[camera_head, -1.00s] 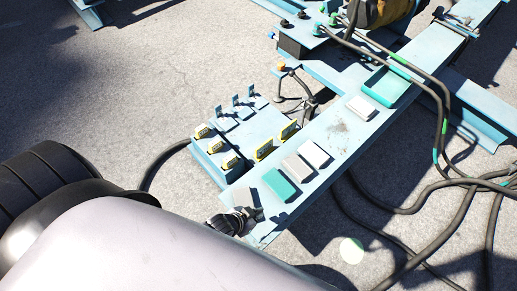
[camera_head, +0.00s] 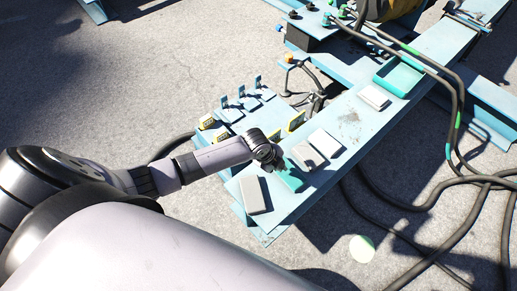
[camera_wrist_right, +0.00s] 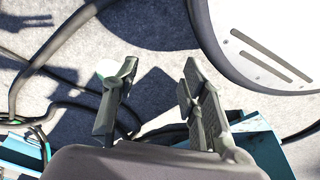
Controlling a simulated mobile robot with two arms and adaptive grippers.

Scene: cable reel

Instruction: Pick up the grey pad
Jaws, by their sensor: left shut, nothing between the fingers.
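Several flat pads lie along the blue beam (camera_head: 349,120) in the head view. A grey pad (camera_head: 255,194) lies near the beam's near end, and a similar grey pad (camera_head: 307,156) lies farther up, past a teal pad (camera_head: 291,183). A paler pad (camera_head: 326,142) is beside the second grey one. My left gripper (camera_head: 276,166) is shut and empty, above the teal pad and partly hiding it, between the two grey pads. My right gripper (camera_wrist_right: 160,70) is open and empty in the right wrist view, with ground and cables behind its fingers.
A teal tray (camera_head: 398,77) and a light pad (camera_head: 374,97) are farther up the beam. Yellow-labelled holders (camera_head: 207,121) stand on the side plate, close to my left arm. Black cables (camera_head: 425,205) lie on the ground at the right.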

